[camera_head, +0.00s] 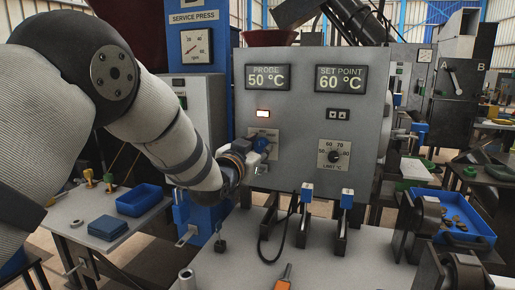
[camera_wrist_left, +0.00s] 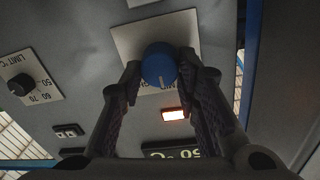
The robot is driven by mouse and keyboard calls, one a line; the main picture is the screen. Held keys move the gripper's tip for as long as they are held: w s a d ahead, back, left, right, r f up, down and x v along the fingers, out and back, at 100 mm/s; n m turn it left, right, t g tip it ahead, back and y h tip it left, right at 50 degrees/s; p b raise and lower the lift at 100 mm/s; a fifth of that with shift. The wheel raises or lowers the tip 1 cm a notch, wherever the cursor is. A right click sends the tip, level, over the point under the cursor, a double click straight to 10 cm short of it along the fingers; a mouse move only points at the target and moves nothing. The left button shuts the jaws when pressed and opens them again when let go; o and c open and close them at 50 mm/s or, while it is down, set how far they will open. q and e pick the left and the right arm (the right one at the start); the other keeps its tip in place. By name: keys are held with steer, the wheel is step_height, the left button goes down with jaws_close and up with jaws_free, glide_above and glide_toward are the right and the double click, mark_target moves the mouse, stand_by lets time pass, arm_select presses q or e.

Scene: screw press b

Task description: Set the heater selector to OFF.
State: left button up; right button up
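The heater selector appears as a blue round knob (camera_wrist_left: 158,65) on a pale plate (camera_wrist_left: 125,42) in the left wrist view. A short pale mark shows at its lower edge there. The plate's lettering is mostly covered by the fingers. My left gripper (camera_wrist_left: 160,74) has one fingertip at each side of the knob, with no clear gap. In the head view my left gripper (camera_head: 254,148) is at the grey panel, and it hides most of the selector plate (camera_head: 270,136). A small lamp (camera_head: 263,113) above the selector is lit orange. My right gripper is not in view.
The black limit dial (camera_head: 333,156) is right of the selector, also on the panel (camera_head: 300,165). Displays read PROBE 50 °C (camera_head: 268,77) and SET POINT 60 °C (camera_head: 341,78). Arrow buttons (camera_head: 338,114) lie between. Blue-topped clamps (camera_head: 306,192) stand below the panel.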

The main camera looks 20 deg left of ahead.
arm_select(q)
steer(key=shift+r+n, duration=0.1)
steer(key=shift+n, duration=0.2)
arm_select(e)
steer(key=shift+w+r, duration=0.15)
arm_select(q)
steer(key=n+p, duration=0.1)
steer(key=n, duration=0.2)
steer(key=shift+a, duration=0.1)
steer(key=n, duration=0.3)
steer(key=shift+n+p, duration=0.35)
steer(key=shift+n, duration=0.05)
steer(key=n, duration=0.4)
steer(key=shift+a+f+n, duration=0.1)
steer(key=shift+f+n, duration=0.15)
steer(key=shift+n, duration=0.05)
steer(key=shift+f+n+t+y, duration=0.1)
steer(key=shift+n+t+y, duration=0.2)
steer(key=shift+n, duration=1.8)
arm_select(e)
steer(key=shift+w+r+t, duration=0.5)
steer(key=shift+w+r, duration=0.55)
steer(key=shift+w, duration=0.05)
arm_select(q)
steer(key=shift+n, duration=0.3)
steer(key=o, duration=1.2)
steer(key=shift+c, duration=0.2)
